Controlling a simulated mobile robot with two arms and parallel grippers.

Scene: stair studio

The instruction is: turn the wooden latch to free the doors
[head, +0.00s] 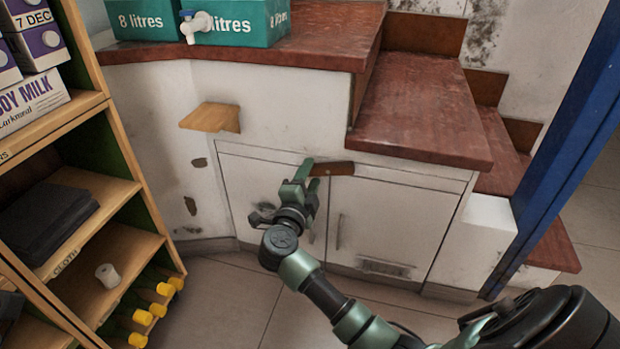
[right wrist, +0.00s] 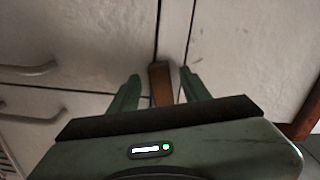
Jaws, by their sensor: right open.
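The wooden latch (head: 335,169) is a brown bar lying roughly level across the top of the seam between two white cupboard doors, the left door (head: 255,190) and the right door (head: 395,225). Both doors are shut. My right gripper (head: 309,171) is open at the left end of the latch. In the right wrist view the latch (right wrist: 160,84) shows between the two green fingers of the gripper (right wrist: 160,78), with a gap visible on the finger sides. I cannot tell whether a finger touches it. My left gripper is not in view.
A wooden bracket (head: 211,117) juts from the cupboard wall at upper left. Wooden shelves (head: 98,245) stand at left. Red-brown steps (head: 425,110) rise above the doors, and a blue post (head: 560,150) stands at right. The tiled floor (head: 225,300) before the doors is clear.

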